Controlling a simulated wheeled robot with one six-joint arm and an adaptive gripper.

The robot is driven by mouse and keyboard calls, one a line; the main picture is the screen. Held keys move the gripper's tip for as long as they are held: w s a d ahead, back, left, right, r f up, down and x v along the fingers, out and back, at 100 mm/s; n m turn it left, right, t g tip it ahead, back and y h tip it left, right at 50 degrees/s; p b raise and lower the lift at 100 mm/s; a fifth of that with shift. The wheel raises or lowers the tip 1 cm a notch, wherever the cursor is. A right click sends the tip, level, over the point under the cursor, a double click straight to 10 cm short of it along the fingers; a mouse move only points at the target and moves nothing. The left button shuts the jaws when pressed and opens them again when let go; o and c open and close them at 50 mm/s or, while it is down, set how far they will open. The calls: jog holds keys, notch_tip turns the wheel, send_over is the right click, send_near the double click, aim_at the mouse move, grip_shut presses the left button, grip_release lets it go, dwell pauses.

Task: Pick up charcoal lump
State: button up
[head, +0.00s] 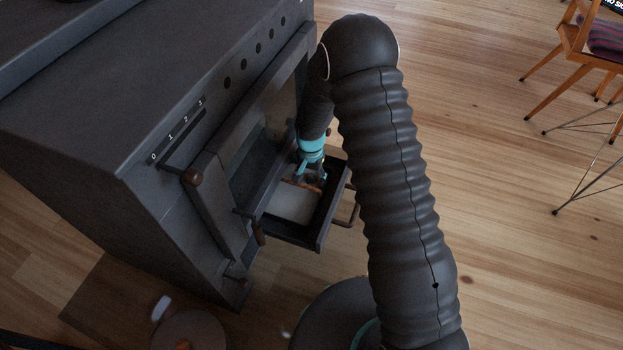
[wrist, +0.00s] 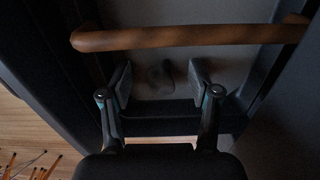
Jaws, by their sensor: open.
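My gripper (head: 311,180) reaches down into the open drawer (head: 322,228) of the dark stove. In the wrist view my gripper (wrist: 160,78) is open, with one finger on each side of a small, dim grey lump (wrist: 157,76). This is probably the charcoal lump. It lies on the pale drawer floor, and neither finger visibly touches it. It cannot be made out in the head view. A brown bar (wrist: 190,38) crosses above the drawer floor, just beyond the fingertips.
The dark stove (head: 130,90) stands on the left, with a knob lever (head: 193,178) on its front. The drawer walls and front handle (head: 350,210) close in around my gripper. Wooden floor (head: 490,200) is open on the right; chairs (head: 590,45) stand beyond.

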jog(key=c, duration=0.9)
jog(key=shift+r, duration=0.1)
